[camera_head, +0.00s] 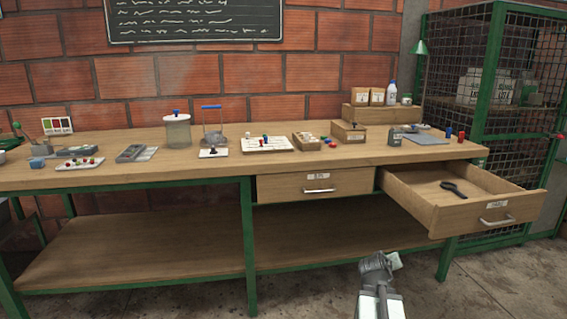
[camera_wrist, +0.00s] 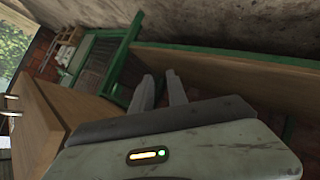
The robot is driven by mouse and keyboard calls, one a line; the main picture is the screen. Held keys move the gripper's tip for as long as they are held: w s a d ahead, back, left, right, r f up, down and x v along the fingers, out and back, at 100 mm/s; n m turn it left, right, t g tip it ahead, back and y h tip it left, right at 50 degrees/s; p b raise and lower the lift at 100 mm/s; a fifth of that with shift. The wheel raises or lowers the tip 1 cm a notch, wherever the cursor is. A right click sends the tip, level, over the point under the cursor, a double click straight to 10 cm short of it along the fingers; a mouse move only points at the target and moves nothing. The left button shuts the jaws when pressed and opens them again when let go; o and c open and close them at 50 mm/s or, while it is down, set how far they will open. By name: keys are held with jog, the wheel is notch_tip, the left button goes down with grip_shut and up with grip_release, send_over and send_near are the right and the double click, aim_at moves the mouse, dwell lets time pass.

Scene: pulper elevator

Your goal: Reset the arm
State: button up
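My gripper (camera_head: 384,262) shows at the bottom of the head view, low in front of the workbench and left of the open drawer. In the wrist view, its two pale fingers (camera_wrist: 160,78) stand apart with a narrow gap between the tips. Nothing is seen held between them. My arm rises from the bottom edge of the head view, and its lower part is out of the picture.
The right drawer (camera_head: 463,213) stands pulled out, holding a dark tool (camera_head: 453,189). The left drawer (camera_head: 317,184) is shut. Small items crowd the benchtop (camera_head: 225,163). The lower shelf (camera_head: 150,247) looks empty. A green-framed mesh cage (camera_head: 512,45) stands right.

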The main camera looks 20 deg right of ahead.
jog(key=w+a+f+g+y, duration=0.1)
jog(key=w+a+f+y, duration=0.15)
jog(key=a, duration=0.65)
jog(key=w+a+f+n+g+y, duration=0.1)
jog(key=a+f+y, duration=0.15)
jog(key=a, duration=0.75)
jog(key=w+a+f+y, duration=0.15)
jog(key=a+f, duration=0.25)
jog(key=a, duration=0.5)
jog(key=s+a+n+g+y+p, duration=0.1)
jog(key=s+a+n+g+y, duration=0.25)
jog(key=a, duration=1.65)
jog(key=s+r+p, duration=0.1)
jog(key=r+p, duration=2)
jog(key=p, duration=0.1)
jog(key=s+d+r+m+p, duration=0.1)
jog(key=s+r+p, duration=0.1)
jog(key=r+p, duration=2)
jog(key=shift+s+r+g+p, duration=0.25)
jog(key=shift+s+g+p, duration=0.1)
jog(key=shift+g, duration=0.1)
jog(key=shift+f, duration=0.1)
